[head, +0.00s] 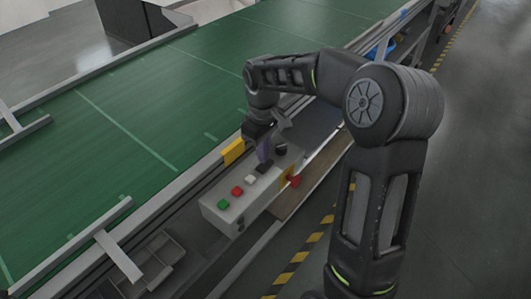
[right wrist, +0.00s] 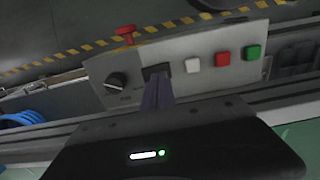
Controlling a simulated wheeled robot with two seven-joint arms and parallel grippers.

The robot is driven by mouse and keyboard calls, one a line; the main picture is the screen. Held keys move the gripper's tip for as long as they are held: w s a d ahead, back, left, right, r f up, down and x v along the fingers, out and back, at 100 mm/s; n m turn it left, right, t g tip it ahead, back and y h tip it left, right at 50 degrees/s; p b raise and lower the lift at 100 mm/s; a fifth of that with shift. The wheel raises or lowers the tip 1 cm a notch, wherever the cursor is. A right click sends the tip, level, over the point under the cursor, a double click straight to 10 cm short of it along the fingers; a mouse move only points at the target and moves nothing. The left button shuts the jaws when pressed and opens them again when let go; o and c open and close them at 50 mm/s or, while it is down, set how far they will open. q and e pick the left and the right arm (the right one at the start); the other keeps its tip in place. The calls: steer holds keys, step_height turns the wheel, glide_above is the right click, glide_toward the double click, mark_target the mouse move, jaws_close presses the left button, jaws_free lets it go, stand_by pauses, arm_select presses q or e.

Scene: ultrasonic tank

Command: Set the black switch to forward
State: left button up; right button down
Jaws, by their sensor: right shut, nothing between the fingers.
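The grey control box (head: 232,214) is mounted at the near edge of the green conveyor. On its face sit a round black knob (right wrist: 117,82) and a small black rectangular switch (right wrist: 157,69), beside a white button (right wrist: 192,65). My right gripper (head: 265,156) is shut and empty, reaching down over the box. In the right wrist view its fingertips (right wrist: 157,80) lie over the black rectangular switch and partly hide it. I cannot tell whether they touch it or which way it is set. The left gripper is not in view.
A red button (head: 237,191) and a green button (head: 223,203) are on the same box face. A red emergency knob (right wrist: 125,32) stands out from the box side. The green belt (head: 110,120) is empty. A yellow plate (head: 233,152) stands beside the gripper.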

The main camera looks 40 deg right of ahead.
mark_target(264, 167)
arm_select(q)
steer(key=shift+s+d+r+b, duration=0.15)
steer(key=shift+b, duration=0.3)
arm_select(e)
step_height(264, 167, up, 12)
steer(key=shift+d+f, duration=0.1)
steer(key=shift+d, duration=0.05)
arm_select(q)
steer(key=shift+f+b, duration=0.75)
steer(key=shift+b, duration=0.05)
arm_select(e)
steer(key=shift+s+a+h, duration=0.3)
steer(key=shift+s+h, duration=0.05)
steer(key=shift+h, duration=0.45)
arm_select(q)
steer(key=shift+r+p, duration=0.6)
steer(key=shift+p, duration=0.05)
arm_select(e)
steer(key=f, duration=0.4)
steer(key=d+f, duration=0.1)
steer(key=f, duration=0.4)
steer(key=d+f, duration=0.1)
steer(key=f, duration=0.3)
steer(key=shift+w+f, duration=0.25)
steer(key=shift+f, duration=0.15)
